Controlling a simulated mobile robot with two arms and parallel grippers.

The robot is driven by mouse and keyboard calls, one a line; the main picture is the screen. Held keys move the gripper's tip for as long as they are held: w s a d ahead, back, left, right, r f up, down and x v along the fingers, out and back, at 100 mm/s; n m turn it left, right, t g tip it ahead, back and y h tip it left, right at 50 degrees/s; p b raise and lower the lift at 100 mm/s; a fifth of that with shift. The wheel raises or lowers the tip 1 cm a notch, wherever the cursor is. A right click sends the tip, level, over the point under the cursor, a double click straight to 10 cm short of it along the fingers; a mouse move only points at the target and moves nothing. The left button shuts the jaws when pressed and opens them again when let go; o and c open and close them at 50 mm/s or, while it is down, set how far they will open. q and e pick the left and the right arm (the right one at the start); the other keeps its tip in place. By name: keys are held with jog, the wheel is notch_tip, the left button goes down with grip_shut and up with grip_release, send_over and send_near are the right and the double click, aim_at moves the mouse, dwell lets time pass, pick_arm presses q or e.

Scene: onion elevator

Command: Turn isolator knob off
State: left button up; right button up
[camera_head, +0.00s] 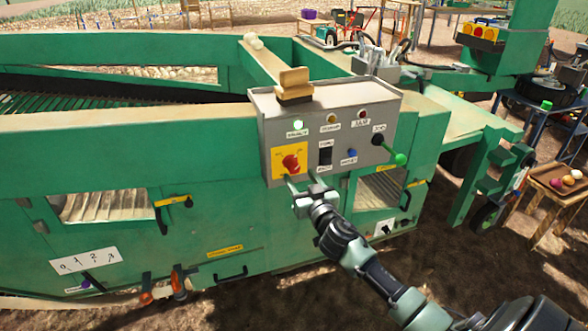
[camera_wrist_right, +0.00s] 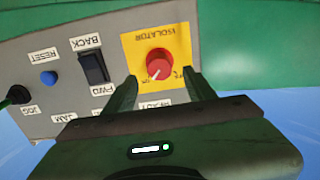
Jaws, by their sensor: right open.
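The isolator knob (camera_head: 291,162) is red and sits on a yellow plate (camera_head: 277,150) at the lower left of the grey control box (camera_head: 340,110). In the right wrist view the red knob (camera_wrist_right: 159,63) shows on the yellow plate marked ISOLATOR. My right gripper (camera_head: 299,182) is just below the knob in the head view. In the right wrist view its two fingers (camera_wrist_right: 162,84) are spread, with the knob seen between and beyond their tips. It holds nothing, and I cannot tell whether a finger touches the knob. My left gripper is not in view.
A black rocker switch (camera_wrist_right: 93,67) and a blue reset button (camera_wrist_right: 49,78) are beside the yellow plate. A green-tipped lever (camera_head: 398,158) sticks out at the box's right. A wooden brush (camera_head: 294,86) lies on top. The green machine body (camera_head: 190,235) surrounds the box.

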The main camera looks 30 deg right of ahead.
aim_at(295, 169)
jog(key=x, duration=0.6)
jog(key=shift+f, duration=0.1)
grip_shut()
